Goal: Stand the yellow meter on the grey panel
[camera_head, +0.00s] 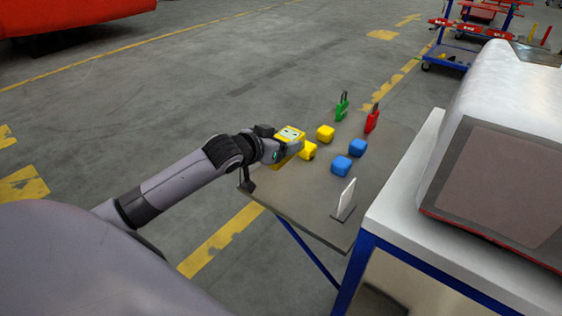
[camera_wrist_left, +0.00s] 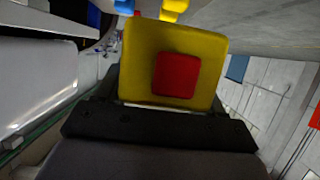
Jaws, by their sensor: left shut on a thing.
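The yellow meter (camera_head: 291,135) is a boxy yellow thing with a pale face, at the left edge of the grey panel (camera_head: 300,203), a flat grey tabletop. My left gripper (camera_head: 277,149) is shut on it. In the left wrist view the meter (camera_wrist_left: 137,65) shows a yellow side with a red square, close in front of the jaws. Whether its underside touches the panel cannot be told. My right gripper is not in view.
Two yellow blocks (camera_head: 325,132) and two blue blocks (camera_head: 341,165) stand on the panel beside the meter. Green (camera_head: 342,105) and red (camera_head: 372,119) padlocks are at the back. A white upright card (camera_head: 346,194) stands near the front. The panel's front left is clear.

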